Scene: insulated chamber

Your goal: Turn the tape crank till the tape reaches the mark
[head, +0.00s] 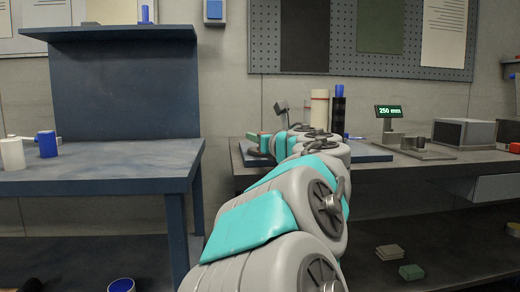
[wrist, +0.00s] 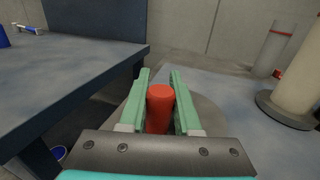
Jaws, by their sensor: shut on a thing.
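In the wrist view, my gripper (wrist: 160,78) has its two green fingers on either side of an upright red knob (wrist: 160,105) and is shut on it. The knob, seemingly the crank's handle, stands above a grey round disc (wrist: 208,116). In the head view, my gripper (head: 261,142) is at the left part of the right bench, partly hidden by my arm; the knob is not clear there.
A cream post (wrist: 297,78) on a dark round base stands right of the disc. A dark cylinder (head: 338,115) stands behind my arm. The blue bench (head: 100,172) is at left, with a gap before the right bench. A grey box (head: 463,133) sits at right.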

